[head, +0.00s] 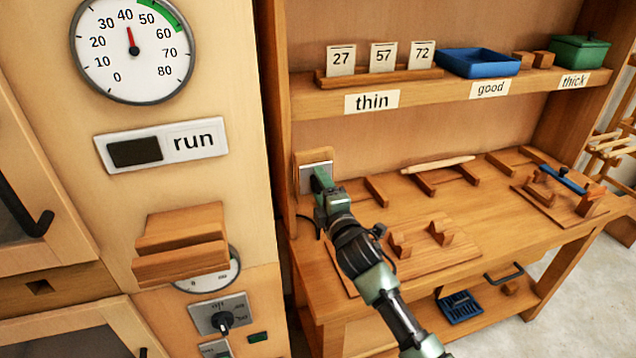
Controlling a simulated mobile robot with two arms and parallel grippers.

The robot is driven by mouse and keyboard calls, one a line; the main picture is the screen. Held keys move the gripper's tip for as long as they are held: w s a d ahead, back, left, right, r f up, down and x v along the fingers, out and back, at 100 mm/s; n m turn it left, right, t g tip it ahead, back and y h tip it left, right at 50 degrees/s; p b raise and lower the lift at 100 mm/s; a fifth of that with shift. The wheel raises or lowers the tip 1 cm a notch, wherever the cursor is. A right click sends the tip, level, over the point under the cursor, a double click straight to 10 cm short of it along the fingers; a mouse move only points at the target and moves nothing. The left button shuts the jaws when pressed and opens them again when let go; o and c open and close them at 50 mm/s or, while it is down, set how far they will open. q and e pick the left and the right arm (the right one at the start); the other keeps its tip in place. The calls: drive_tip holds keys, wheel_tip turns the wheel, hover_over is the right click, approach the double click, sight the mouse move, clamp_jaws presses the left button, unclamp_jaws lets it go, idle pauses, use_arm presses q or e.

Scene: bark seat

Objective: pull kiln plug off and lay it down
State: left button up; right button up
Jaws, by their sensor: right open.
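A pale outlet plate (306,178) sits on a wooden block at the left end of the bench, beside the kiln cabinet. My right gripper (320,178) is right in front of this plate, with its arm coming up from the lower right. Its jaws are open. I cannot make out the kiln plug itself; the gripper covers most of the plate. A dark cord (308,222) hangs below the plate, on the left of my gripper. Whether the jaws surround or touch a plug is hidden. My left gripper is not in view.
The kiln cabinet (225,60) on the left has a round gauge (133,70) and a "run" sign (193,140). The workbench (480,220) holds wooden rests and a rolling-pin-like stick (438,164). Its middle has bare room. A shelf (440,92) runs above.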

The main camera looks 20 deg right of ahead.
idle(0.4)
clamp_jaws()
drive_tip(key=shift+s+p, duration=0.1)
drive_tip(key=shift+p, duration=0.2)
drive_tip(key=shift+s, duration=0.2)
drive_tip(key=shift+s+d+p, duration=0.1)
drive_tip(key=shift+s+p, duration=1.05)
drive_tip(key=shift+s, duration=1.55)
